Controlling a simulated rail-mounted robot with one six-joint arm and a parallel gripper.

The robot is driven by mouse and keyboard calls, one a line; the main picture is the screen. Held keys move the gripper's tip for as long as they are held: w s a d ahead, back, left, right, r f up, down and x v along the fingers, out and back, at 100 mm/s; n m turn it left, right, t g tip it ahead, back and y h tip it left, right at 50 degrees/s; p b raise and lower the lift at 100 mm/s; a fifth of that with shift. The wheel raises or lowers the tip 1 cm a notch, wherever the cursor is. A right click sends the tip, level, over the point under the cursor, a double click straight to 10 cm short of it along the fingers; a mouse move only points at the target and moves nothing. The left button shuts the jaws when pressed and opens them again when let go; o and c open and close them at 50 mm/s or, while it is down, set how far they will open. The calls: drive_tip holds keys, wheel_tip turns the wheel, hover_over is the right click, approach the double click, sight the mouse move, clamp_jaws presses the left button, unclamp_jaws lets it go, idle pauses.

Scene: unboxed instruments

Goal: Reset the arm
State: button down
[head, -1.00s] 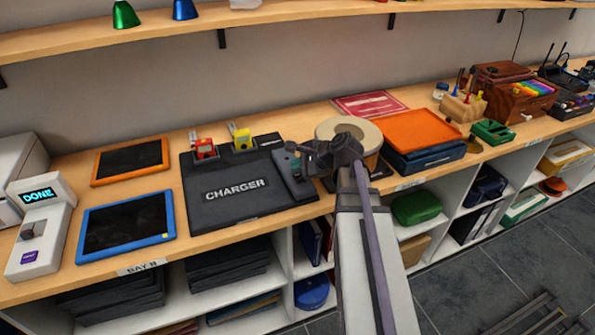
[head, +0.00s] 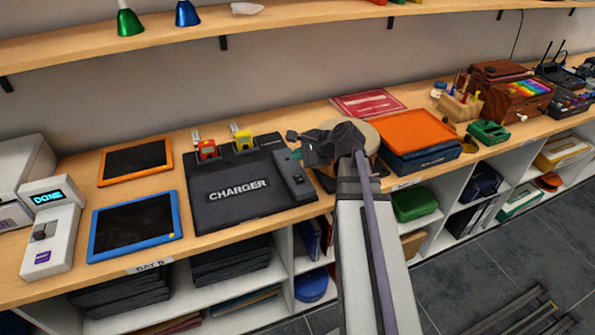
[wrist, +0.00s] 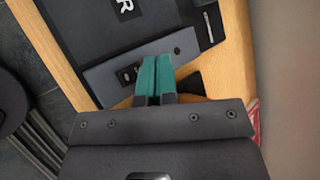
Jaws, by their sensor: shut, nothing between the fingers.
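My gripper (wrist: 156,80) shows in the wrist view with its two green-tipped fingers together and nothing between them. It hangs above the right side of the black charger dock (head: 235,197), over or near the dock's grey side panel (head: 295,178). In the head view my arm comes up from the bottom centre, and its wrist covers part of the round drum-like object (head: 366,134) behind it. The fingertips are small in that view. The charger holds a red-and-yellow device (head: 207,150) and a yellow device (head: 243,139) at its back edge.
Two tablets, orange-framed (head: 136,161) and blue-framed (head: 134,225), lie left of the charger. A white device reading DONE (head: 47,228) stands at far left. An orange-topped box (head: 415,131) sits right of my wrist. A shelf (head: 160,37) with bells runs above.

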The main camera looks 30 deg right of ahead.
drive_tip(key=shift+f+n, duration=0.1)
drive_tip(key=shift+n, duration=0.2)
drive_tip(key=s+n, duration=0.1)
drive_tip(key=s+f+n+g, duration=0.1)
drive_tip(key=n, duration=0.1)
drive_tip(key=s+f+n+g, duration=0.1)
drive_tip(key=shift+a+f+n+h, duration=0.1)
drive_tip(key=shift+a+n+h, duration=0.05)
drive_tip(key=shift+n+h, duration=0.15)
drive_tip(key=s+a+f+n+g+h, duration=0.2)
drive_tip(key=s+a+n+g, duration=0.1)
drive_tip(key=a+n, duration=0.4)
drive_tip(key=s+a+f+n+g+h, duration=0.2)
drive_tip(key=s+a+n, duration=0.4)
drive_tip(key=a, duration=0.3)
drive_tip(key=shift+s+a+n+g+h, duration=0.15)
drive_tip(key=shift+n+g+h, duration=0.25)
drive_tip(key=shift+n+g, duration=0.35)
